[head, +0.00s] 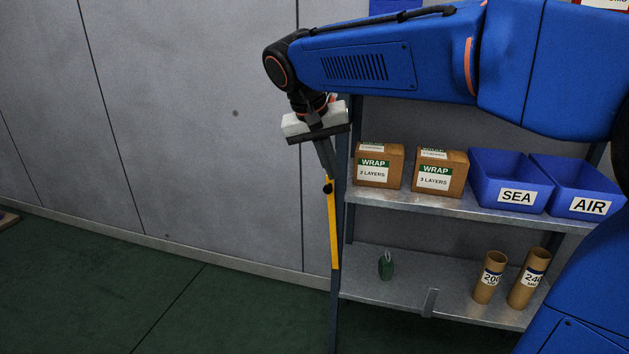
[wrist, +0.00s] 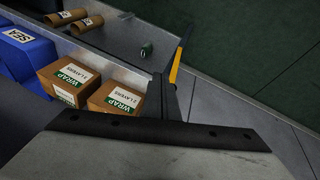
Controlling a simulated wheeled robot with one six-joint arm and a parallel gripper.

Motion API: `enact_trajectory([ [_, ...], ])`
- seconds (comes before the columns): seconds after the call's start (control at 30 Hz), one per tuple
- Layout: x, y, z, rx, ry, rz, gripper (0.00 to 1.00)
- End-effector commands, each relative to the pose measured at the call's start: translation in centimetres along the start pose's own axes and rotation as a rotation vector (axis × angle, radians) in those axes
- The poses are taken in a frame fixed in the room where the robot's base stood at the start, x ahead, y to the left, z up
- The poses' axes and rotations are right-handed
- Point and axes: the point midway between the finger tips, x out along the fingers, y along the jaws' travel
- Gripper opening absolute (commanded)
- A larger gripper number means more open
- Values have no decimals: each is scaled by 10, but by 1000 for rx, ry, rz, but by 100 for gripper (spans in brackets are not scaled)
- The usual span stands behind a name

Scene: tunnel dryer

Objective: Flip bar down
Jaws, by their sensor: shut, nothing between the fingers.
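The yellow bar (head: 333,225) stands near vertical along the left front post of the shelf rack. A dark knob (head: 328,187) sits near its top end, and the bar extends downward from there. In the wrist view the bar (wrist: 177,64) shows beyond my fingers. My gripper (head: 330,174) is shut and empty, pointing down just above the bar's upper end. It also shows in the wrist view (wrist: 160,80). I cannot tell whether the fingertips touch the bar or the post.
The upper shelf (head: 450,205) holds two WRAP boxes (head: 379,166) close right of the post, plus blue SEA (head: 490,160) and AIR (head: 556,170) bins. The lower shelf (head: 400,293) holds a green weight-like item (head: 386,266) and two cardboard tubes (head: 490,278). Floor left of the rack is clear.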

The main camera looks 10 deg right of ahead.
Motion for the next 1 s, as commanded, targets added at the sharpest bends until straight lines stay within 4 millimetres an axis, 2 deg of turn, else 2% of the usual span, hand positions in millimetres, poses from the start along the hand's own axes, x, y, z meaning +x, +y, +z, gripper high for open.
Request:
enact_trajectory([
  [0.03,-4,-12,-8,7,2,16,0],
  [0.23,-21,-54,-35,61,24,79,0],
  [0.5,-36,-99,-56,124,57,141,0],
  [0.7,-41,-111,-61,143,69,157,0],
  [1.0,-41,-111,-61,145,69,159,0],
])
